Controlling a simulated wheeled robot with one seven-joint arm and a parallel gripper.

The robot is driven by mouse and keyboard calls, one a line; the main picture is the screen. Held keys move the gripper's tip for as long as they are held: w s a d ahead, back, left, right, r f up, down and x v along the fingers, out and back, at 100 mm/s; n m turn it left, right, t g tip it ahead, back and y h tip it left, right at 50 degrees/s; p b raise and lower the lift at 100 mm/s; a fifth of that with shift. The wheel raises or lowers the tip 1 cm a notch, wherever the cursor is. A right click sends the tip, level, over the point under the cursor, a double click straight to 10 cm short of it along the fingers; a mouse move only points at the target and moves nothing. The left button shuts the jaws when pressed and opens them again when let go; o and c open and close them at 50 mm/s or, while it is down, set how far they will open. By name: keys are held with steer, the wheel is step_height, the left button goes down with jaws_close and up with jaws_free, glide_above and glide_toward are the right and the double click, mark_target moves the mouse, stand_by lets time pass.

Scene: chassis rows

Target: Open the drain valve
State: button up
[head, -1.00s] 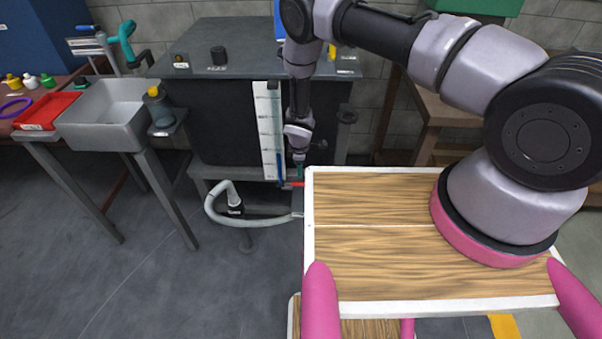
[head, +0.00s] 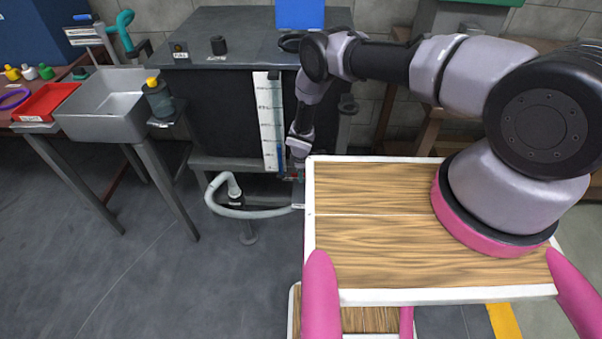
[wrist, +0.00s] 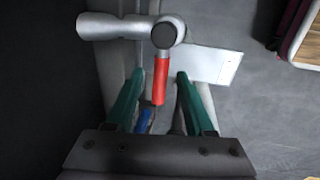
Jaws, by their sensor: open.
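The drain valve (wrist: 167,33) shows in the wrist view as a grey metal body with a dark round cap. Its red lever handle (wrist: 161,80) points down toward my gripper. My gripper (wrist: 158,80) is open, with one green finger on each side of the red lever. The lever lies between the fingertips, nearer the left one, with no clear contact. In the head view my gripper (head: 297,173) is low at the front of the dark tank (head: 215,128), and it hides most of the valve.
A white tag (wrist: 212,65) sits beside the valve. A pale curved hose (head: 212,196) hangs below the tank, left of the gripper. A white gauge strip (head: 268,120) runs down the tank front. A grey sink (head: 105,118) stands left. Open floor lies in front.

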jaws_close()
stand_by(1.4)
